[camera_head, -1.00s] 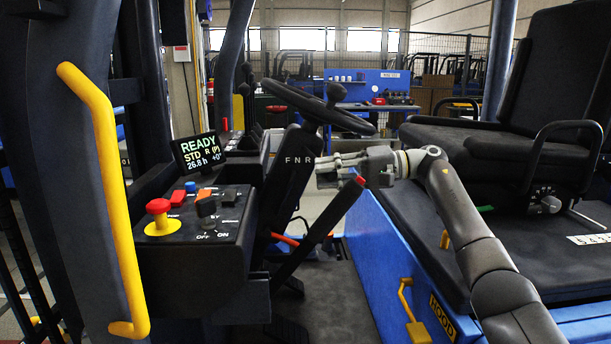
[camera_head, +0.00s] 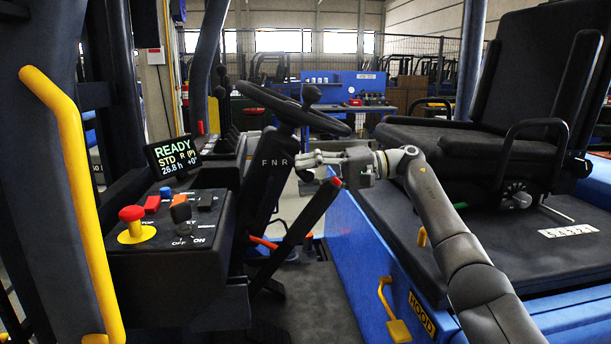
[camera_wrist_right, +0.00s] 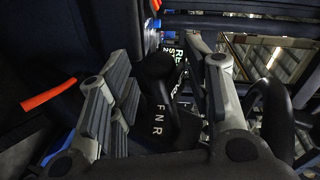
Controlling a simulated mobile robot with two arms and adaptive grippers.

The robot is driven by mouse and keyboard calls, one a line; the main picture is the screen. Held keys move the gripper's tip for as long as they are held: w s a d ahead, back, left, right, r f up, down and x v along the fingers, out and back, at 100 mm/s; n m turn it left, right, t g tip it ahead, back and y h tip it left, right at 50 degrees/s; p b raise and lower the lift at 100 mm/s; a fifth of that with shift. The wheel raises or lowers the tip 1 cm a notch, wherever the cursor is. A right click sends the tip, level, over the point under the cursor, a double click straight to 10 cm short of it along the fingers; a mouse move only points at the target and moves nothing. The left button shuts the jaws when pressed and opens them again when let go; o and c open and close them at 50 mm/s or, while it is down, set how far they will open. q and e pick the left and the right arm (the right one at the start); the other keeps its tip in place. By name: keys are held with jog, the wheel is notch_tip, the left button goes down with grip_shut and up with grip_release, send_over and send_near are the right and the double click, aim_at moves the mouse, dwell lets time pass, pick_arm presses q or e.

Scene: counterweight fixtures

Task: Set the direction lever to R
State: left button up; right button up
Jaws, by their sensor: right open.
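The letters F N R are printed on the dark steering column (camera_head: 275,163) in the head view. They also show in the right wrist view on the column (camera_wrist_right: 160,120), with a dark rounded knob (camera_wrist_right: 155,66) just above them. I cannot clearly tell the direction lever from the dark parts around it. The display (camera_head: 173,156) reads READY, STD R (P). My right gripper (camera_head: 302,164) is just right of the letters, pointing left at the column. In the wrist view its open fingers (camera_wrist_right: 160,85) stand either side of the lettered part, holding nothing. My left gripper is out of view.
The steering wheel (camera_head: 290,105) is just above my right gripper. A red-tipped slanted lever (camera_head: 310,215) is just below it. A console (camera_head: 165,255) with a red mushroom button (camera_head: 131,214) is at left. The black seat (camera_head: 460,145) is at right.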

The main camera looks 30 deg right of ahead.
jog(key=v, duration=1.1)
jog(key=shift+d, duration=0.2)
